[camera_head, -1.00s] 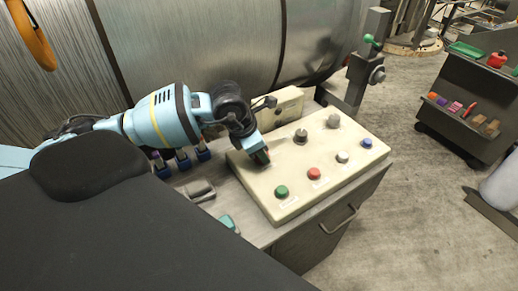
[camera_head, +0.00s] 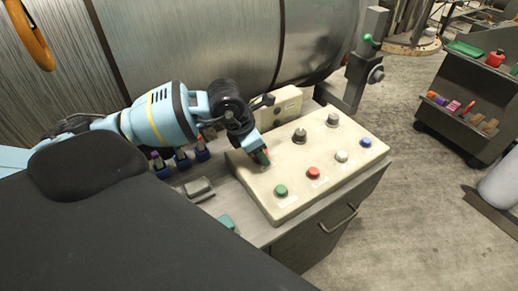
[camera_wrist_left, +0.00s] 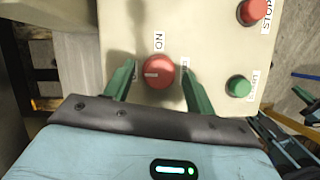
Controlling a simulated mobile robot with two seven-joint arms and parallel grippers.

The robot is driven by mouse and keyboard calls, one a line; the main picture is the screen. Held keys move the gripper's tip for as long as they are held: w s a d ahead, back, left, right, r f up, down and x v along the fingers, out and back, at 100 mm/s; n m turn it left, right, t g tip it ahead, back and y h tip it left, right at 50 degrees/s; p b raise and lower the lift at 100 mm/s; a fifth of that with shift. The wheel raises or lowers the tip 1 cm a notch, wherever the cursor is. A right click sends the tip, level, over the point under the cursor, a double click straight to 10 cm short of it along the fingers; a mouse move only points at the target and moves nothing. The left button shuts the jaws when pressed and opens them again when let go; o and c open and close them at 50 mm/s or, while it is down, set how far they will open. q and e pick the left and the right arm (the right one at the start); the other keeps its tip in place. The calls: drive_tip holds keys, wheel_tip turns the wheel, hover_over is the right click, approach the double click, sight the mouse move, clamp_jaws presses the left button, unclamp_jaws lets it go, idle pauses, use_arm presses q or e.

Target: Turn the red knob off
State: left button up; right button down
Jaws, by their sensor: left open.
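The red knob (camera_wrist_left: 159,72) sits on the cream control panel (camera_wrist_left: 130,20) in the left wrist view, with a pale mark on its face. An "ON" label lies above it, and another label to its right is partly hidden by a finger. My left gripper (camera_wrist_left: 158,85) is open, with one green finger on each side of the knob; I cannot tell whether they touch it. In the head view, my left gripper (camera_head: 263,160) is low over the left part of the panel (camera_head: 318,185) and hides the knob. My right gripper is not in view.
The panel also carries a green START button (camera_wrist_left: 238,87), a red STOP button (camera_wrist_left: 254,11), a blue button (camera_head: 366,142) and grey knobs (camera_head: 300,136). A large metal drum (camera_head: 240,45) stands behind. A dark cart (camera_head: 470,110) with small items is at the right.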

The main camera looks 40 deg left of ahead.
use_arm(q)
drive_tip(key=v, duration=0.7)
drive_tip(key=shift+s, duration=0.1)
idle(0.5)
